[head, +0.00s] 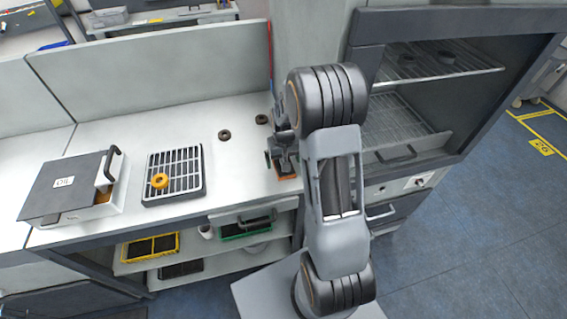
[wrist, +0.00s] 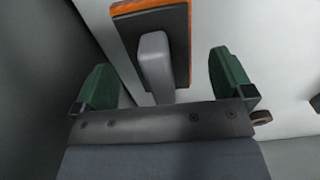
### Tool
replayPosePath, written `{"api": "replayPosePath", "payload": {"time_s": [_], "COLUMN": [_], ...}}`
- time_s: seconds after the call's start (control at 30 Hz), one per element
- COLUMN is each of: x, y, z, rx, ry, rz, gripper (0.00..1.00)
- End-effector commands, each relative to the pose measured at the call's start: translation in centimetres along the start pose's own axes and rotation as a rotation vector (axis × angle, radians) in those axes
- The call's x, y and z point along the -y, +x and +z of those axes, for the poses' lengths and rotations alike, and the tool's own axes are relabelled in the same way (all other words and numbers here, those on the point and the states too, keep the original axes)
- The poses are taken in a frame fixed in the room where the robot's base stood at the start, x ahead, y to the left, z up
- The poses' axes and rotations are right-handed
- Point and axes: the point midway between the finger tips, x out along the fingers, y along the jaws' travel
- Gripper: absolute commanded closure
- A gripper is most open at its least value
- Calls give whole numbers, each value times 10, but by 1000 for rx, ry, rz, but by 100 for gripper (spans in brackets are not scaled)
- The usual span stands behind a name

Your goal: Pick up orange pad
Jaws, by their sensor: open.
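The orange pad (head: 286,179) lies on the white counter near its front right, partly hidden by my arm in the head view. In the wrist view a dark block with an orange edge, the pad (wrist: 149,6), has a grey upright handle (wrist: 154,62) on it. My gripper (head: 279,155) is over the pad, and its two green-tipped fingers (wrist: 164,82) are apart. The grey handle stands between the fingers, with a visible space on each side. Whether the fingers touch the pad cannot be seen.
A dark grated tray (head: 201,176) holding an orange ring (head: 159,181) sits left on the counter. Left of it is a box with a dark lid (head: 66,187). Dark rings (head: 224,135) lie at the back. An open cabinet with wire racks (head: 398,117) stands right.

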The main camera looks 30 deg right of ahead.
Motion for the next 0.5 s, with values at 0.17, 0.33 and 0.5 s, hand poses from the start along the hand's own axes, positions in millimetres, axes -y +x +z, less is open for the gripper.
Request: {"api": "replayPosePath", "payload": {"time_s": [0.17,0.33,0.5], "x": [0,0,0], "y": [12,14,13], "z": [0,0,0], "rx": [1,0,0], "ry": [0,0,0], "rz": [0,0,0], "gripper": [1,1,11]}}
